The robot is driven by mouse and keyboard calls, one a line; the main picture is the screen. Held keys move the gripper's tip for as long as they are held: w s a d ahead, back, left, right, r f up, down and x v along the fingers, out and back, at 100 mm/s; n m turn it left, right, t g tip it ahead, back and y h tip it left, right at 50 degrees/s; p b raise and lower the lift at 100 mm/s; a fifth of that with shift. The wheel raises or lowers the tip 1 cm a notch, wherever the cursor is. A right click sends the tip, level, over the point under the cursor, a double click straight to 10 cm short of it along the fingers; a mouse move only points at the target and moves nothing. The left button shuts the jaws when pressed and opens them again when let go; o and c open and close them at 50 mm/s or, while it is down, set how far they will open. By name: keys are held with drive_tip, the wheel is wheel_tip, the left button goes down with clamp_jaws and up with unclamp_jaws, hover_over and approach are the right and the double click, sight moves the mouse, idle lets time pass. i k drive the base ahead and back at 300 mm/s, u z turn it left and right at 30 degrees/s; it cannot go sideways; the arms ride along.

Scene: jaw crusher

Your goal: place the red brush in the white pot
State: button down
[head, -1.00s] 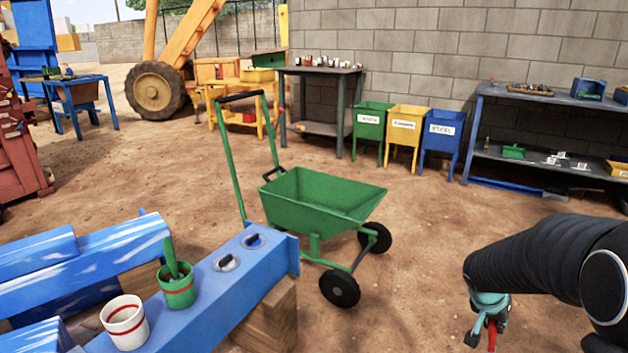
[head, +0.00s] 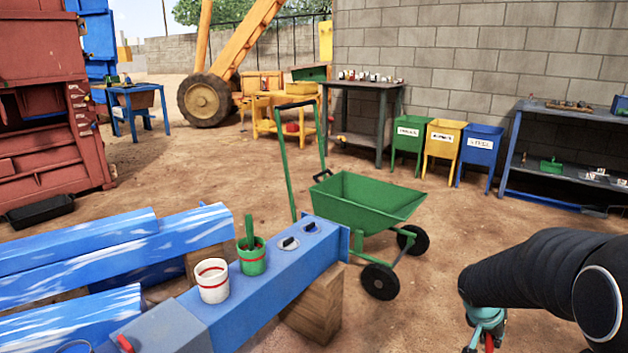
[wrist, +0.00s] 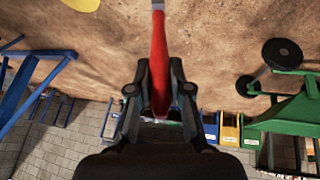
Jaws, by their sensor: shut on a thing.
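The white pot (head: 212,281) with a red band stands upright on the blue beam (head: 262,297) at the lower left of the head view. My gripper (head: 487,335) is at the lower right of the head view, well to the right of the pot and apart from it. In the wrist view my gripper (wrist: 155,95) is shut on the red brush (wrist: 158,60). The red handle lies between the fingers and its metal end points away from me. The brush's far end is cut off at the frame edge.
A green pot (head: 251,258) with a green-handled brush stands right beside the white pot. Two small dark-handled items (head: 288,243) lie farther along the beam. A green wheelbarrow (head: 370,203) stands beyond the beam's end. Bare ground is open between the wheelbarrow and my arm.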

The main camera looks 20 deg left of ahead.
sight(217, 292)
drive_tip(key=u, duration=1.4)
